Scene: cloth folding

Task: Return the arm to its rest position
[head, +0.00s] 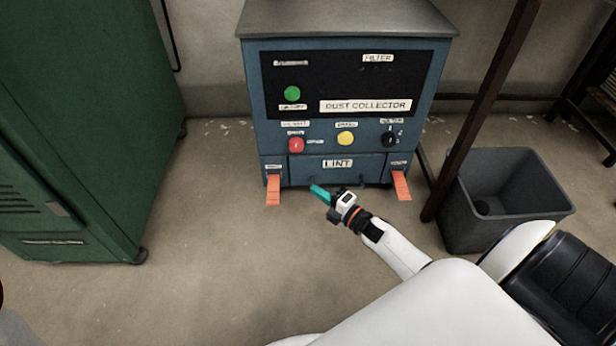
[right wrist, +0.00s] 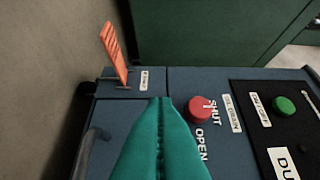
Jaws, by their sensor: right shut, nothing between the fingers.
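My right arm comes in from the lower right in the head view. My right gripper (head: 321,194) has teal fingers and is in front of the lower part of the blue dust collector (head: 247,95), below the LINT label (head: 337,163). In the right wrist view the teal fingers (right wrist: 163,103) are pressed together with nothing between them. Beyond their tips are the cabinet front and a red knob (right wrist: 201,110) with SHUT and OPEN marks. I cannot tell whether the fingers touch the cabinet. My left gripper is not in view.
Orange tabs hang at the left (head: 273,189) and right (head: 402,186) of the cabinet's lower front. A green cabinet (head: 90,110) stands at left. A grey bin (head: 465,225) and a brown post (head: 480,110) are at right. The floor (head: 210,260) at left is clear.

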